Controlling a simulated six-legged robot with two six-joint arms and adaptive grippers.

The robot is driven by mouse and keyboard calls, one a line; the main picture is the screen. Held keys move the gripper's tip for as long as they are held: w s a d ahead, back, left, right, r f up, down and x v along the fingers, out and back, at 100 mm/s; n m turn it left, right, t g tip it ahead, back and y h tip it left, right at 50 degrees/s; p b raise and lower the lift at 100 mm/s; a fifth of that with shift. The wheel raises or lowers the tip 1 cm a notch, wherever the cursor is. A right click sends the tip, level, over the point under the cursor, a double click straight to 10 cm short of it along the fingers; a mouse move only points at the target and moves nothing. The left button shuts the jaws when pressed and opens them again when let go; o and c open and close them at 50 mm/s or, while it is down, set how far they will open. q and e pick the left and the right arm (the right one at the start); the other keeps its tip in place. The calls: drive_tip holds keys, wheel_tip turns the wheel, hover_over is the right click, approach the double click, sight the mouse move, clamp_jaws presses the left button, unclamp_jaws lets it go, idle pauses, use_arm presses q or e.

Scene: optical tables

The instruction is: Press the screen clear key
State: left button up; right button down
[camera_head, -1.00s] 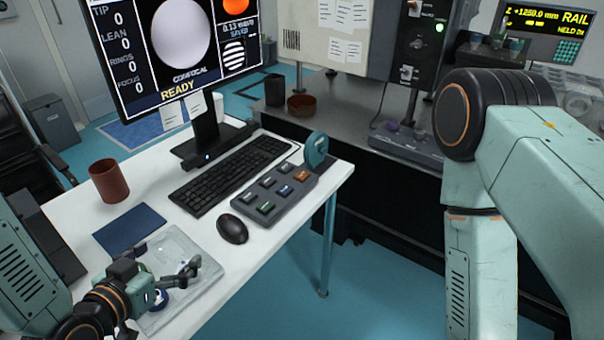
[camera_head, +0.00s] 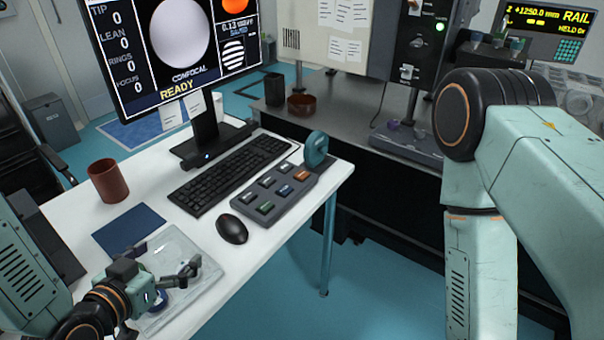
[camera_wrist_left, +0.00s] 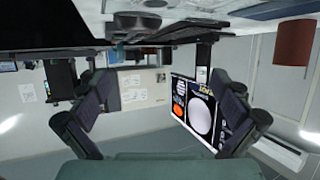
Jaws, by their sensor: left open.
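A dark grey key pad (camera_head: 279,186) lies on the white desk to the right of the keyboard. It bears several small keys in two rows, among them an orange key (camera_head: 302,175), white, blue and green ones. Their labels are too small to read, so I cannot tell which is the screen clear key. The monitor (camera_head: 182,50) shows a grey disc and the word READY. My left gripper (camera_head: 180,277) is open and empty over the clear tray, left of and nearer than the pad. Its two spread fingers show in the left wrist view (camera_wrist_left: 163,90). My right gripper is out of view.
A black mouse (camera_head: 231,229) sits between gripper and pad. The keyboard (camera_head: 230,172) lies behind them. A brown cup (camera_head: 108,181) and blue mat (camera_head: 129,229) are at the left. A round teal object (camera_head: 316,149) stands at the pad's far end.

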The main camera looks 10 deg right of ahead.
use_arm(q)
drive_tip(key=shift+a, duration=0.1)
drive_tip(key=shift+c, duration=0.6)
clamp_jaws()
idle(0.4)
idle(1.2)
